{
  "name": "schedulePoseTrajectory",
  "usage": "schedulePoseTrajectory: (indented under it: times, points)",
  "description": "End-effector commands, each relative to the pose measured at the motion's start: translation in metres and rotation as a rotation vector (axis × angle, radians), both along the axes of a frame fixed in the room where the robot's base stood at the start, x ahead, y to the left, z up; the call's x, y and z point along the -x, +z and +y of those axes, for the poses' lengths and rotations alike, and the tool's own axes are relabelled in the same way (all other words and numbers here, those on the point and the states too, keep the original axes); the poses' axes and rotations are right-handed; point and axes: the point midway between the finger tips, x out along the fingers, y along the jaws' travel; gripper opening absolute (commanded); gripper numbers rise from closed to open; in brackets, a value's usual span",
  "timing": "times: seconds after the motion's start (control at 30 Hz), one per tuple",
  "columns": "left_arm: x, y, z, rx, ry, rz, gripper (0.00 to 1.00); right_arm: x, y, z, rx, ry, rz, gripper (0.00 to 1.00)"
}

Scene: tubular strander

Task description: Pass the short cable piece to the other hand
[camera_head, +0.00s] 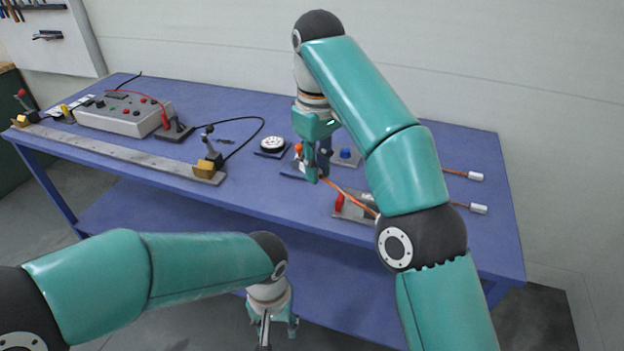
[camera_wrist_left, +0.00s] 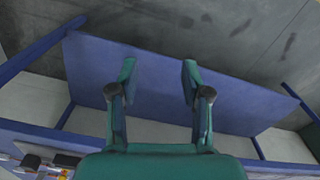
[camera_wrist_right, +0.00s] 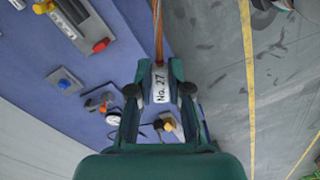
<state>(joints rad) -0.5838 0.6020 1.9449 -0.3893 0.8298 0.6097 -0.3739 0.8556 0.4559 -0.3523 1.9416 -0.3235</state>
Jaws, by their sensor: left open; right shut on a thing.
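The short cable piece is a thin orange-brown cable (camera_head: 350,196) running from my right gripper down to the right, over the table's front part. In the right wrist view the cable (camera_wrist_right: 158,35) ends in a white tag reading "No. 27" (camera_wrist_right: 160,86) between the fingers. My right gripper (camera_head: 316,172) is shut on this tagged end, above the table. My left gripper (camera_head: 272,328) is open and empty, low in front of the table edge and apart from the cable. Its open fingers show in the left wrist view (camera_wrist_left: 158,85).
The blue table (camera_head: 270,205) carries a grey control box (camera_head: 125,114), a long metal rail (camera_head: 110,155) with levers, and a round gauge (camera_head: 271,144). Two white-tagged cables (camera_head: 475,176) lie at the right. My right arm hides part of the table. Free floor lies in front.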

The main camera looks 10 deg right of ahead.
Motion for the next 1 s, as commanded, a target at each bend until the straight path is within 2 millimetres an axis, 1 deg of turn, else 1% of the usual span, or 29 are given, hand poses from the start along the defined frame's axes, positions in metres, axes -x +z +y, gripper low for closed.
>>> schedulePoseTrajectory:
  times: [0.1, 0.17, 0.33, 0.47, 0.57, 0.67, 0.77, 0.87, 0.97, 1.0]
  points:
    - [0.0, 0.0, 0.0, 0.0, 0.0, 0.0, 0.48, 0.0, 0.005, -0.001, -0.002, 0.012, -0.001, 0.0]
    - [0.0, 0.0, 0.0, 0.0, -0.001, 0.0, 0.38, 0.001, 0.006, -0.001, -0.001, 0.017, 0.0, 0.0]
    - [0.0, 0.0, 0.0, 0.0, -0.062, 0.0, 0.38, 0.002, 0.008, -0.002, -0.002, 0.021, 0.0, 0.0]
    - [-0.001, 0.0, 0.0, 0.002, -0.21, -0.008, 0.38, 0.002, 0.008, -0.002, -0.002, 0.02, 0.0, 0.0]
    - [-0.007, 0.001, -0.001, -0.001, -0.393, -0.028, 0.38, 0.002, 0.008, -0.002, -0.002, 0.02, 0.0, 0.0]
    - [-0.017, 0.006, -0.002, -0.009, -0.619, -0.064, 0.38, 0.002, 0.008, -0.002, -0.002, 0.02, 0.0, 0.0]
    - [-0.031, 0.019, -0.005, -0.028, -0.859, -0.123, 0.38, 0.002, 0.008, -0.002, -0.002, 0.02, 0.0, 0.0]
    - [-0.046, 0.039, -0.011, -0.063, -1.108, -0.201, 0.38, 0.002, 0.008, -0.002, -0.002, 0.02, 0.0, 0.0]
    - [-0.061, 0.068, -0.02, -0.122, -1.358, -0.292, 0.38, 0.002, 0.008, -0.002, -0.002, 0.019, 0.0, 0.0]
    - [-0.066, 0.082, -0.024, -0.155, -1.46, -0.334, 0.38, 0.002, 0.008, -0.002, -0.002, 0.019, 0.0, 0.0]
